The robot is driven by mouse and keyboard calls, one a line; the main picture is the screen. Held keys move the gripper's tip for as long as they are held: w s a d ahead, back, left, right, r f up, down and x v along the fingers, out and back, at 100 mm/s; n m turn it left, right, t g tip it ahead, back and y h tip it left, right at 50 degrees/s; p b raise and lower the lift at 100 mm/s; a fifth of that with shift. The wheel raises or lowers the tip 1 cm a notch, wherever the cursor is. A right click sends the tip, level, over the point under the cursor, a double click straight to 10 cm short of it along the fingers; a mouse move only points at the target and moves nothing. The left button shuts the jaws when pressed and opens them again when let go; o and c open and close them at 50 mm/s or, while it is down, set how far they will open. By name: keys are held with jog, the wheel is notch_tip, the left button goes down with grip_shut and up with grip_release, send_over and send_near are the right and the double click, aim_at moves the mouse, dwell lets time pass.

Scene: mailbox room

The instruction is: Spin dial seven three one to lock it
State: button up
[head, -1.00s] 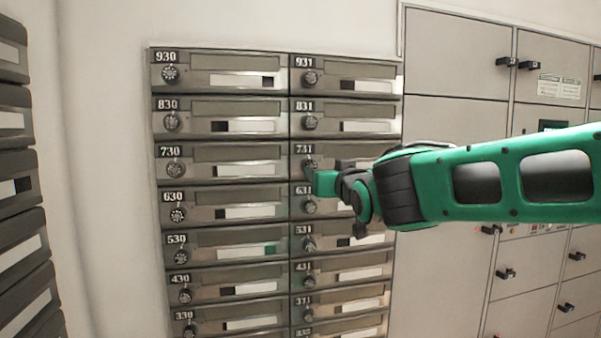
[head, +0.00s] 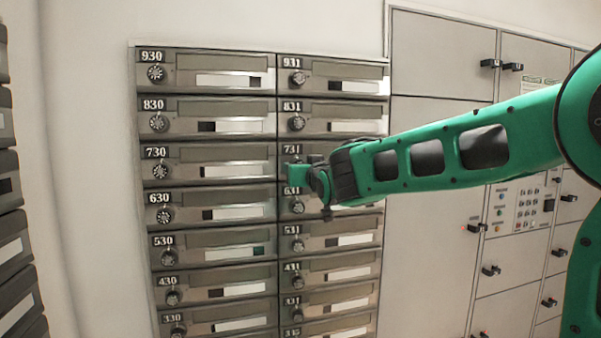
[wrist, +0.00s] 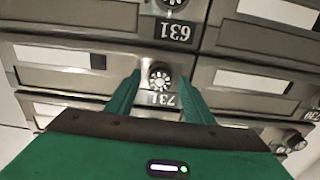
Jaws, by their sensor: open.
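The box labelled 731 (head: 291,149) is in the right column of the mailbox wall in the head view. Its round dial (wrist: 159,76) shows in the wrist view, where the picture is upside down, above the 731 label. My gripper (wrist: 160,74) is open, with one green finger on each side of the dial. The fingertips reach about level with the dial, and I cannot tell whether they touch it. In the head view my gripper (head: 297,171) covers the 731 dial.
Box 631's dial (head: 297,206) is just below my gripper, and box 831's dial (head: 295,123) is above it. Box 730 (head: 225,160) is to the left. Grey lockers with protruding handles (head: 475,228) stand to the right. Another dark mailbox bank (head: 10,230) is at the far left.

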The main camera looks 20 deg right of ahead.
jog(key=c, duration=1.1)
jog(key=shift+o, duration=0.3)
jog(key=shift+m, duration=1.1)
jog(key=o, duration=1)
jog(key=shift+o, duration=0.2)
jog(key=s, duration=1)
jog(key=shift+s, duration=0.35)
jog(key=shift+d+f, duration=0.1)
